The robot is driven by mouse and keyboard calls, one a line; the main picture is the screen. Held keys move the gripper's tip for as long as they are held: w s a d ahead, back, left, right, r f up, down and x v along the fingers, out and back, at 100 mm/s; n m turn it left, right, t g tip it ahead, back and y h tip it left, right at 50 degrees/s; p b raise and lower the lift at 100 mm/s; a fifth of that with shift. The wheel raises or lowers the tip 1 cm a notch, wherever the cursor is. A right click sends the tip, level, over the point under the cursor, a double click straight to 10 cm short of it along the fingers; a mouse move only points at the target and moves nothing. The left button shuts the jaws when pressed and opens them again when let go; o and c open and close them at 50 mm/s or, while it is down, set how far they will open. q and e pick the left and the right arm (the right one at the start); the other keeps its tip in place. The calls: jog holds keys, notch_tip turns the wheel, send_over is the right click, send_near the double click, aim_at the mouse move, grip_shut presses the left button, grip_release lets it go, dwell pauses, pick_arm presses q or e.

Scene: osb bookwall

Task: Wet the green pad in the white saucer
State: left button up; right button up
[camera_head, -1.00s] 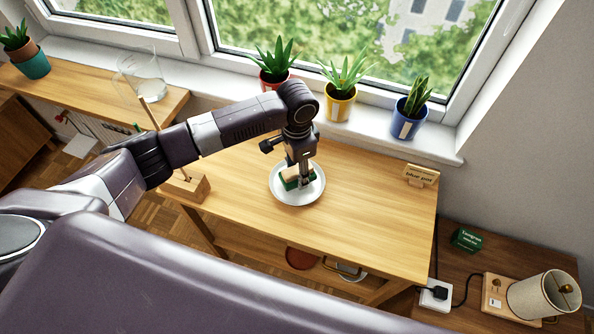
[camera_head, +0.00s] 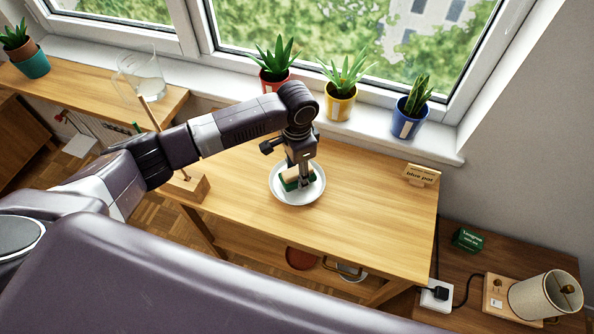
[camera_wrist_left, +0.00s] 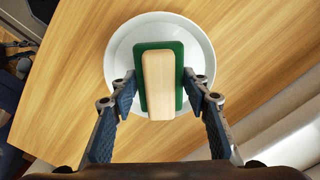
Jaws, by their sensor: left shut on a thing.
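The white saucer (camera_head: 314,196) stands on the wooden table, and it also shows in the left wrist view (camera_wrist_left: 120,50). The green pad (camera_wrist_left: 142,48) is a flat rectangle under a pale wooden block-shaped handle (camera_wrist_left: 158,85). The pad (camera_head: 284,185) is over the saucer; I cannot tell whether it touches the saucer's bottom. My left gripper (camera_wrist_left: 160,88) points down over the saucer and is shut on the pad's handle, one finger on each side. It partly hides the pad in the head view. My right gripper is not in view.
A glass jug (camera_head: 148,85) stands on the side table at the left. Red (camera_head: 273,80), yellow (camera_head: 341,106) and blue (camera_head: 406,122) plant pots stand on the window sill. A "blue pot" sign (camera_head: 421,175) stands at the table's right edge. The table's right half is mostly clear.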

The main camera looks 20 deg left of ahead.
aim_at(297, 170)
pick_arm(q)
jog(key=shift+f+b, duration=0.35)
jog(key=shift+f, duration=0.6)
jog(key=shift+r, duration=0.2)
dwell(0.8)
jog(key=shift+r+p, duration=2.2)
jog(key=shift+p, duration=0.5)
jog(key=shift+r, duration=0.2)
notch_tip(297, 170, up, 4)
jog(key=p, duration=0.5)
